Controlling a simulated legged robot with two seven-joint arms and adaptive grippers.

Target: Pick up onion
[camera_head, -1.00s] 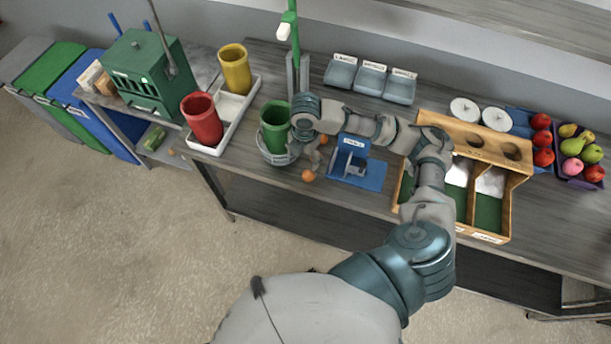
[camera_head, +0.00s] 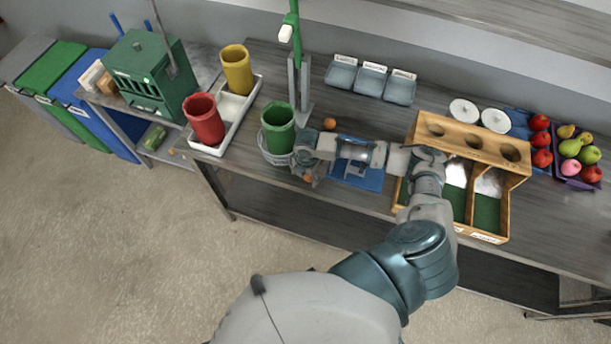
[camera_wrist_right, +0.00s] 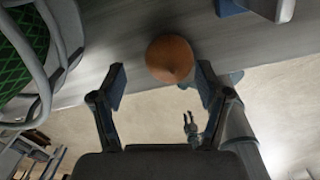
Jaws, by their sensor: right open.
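A round orange-brown onion (camera_head: 308,179) lies near the front edge of the table, partly hidden by my right gripper (camera_head: 311,168). In the right wrist view an onion (camera_wrist_right: 170,58) sits just ahead of the open fingers (camera_wrist_right: 161,80), roughly in line with the gap and slightly nearer the right finger. The fingers are apart and hold nothing. A second round orange-brown thing (camera_head: 330,124) lies farther back, to the right of the green cup. My left gripper is not in view.
A green cup (camera_head: 277,126) in a wire-like holder stands close left of my right gripper. A blue device (camera_head: 368,181) is partly under my forearm. A wooden rack (camera_head: 462,137) stands to the right. A white tray (camera_head: 234,114) holds red and yellow cups.

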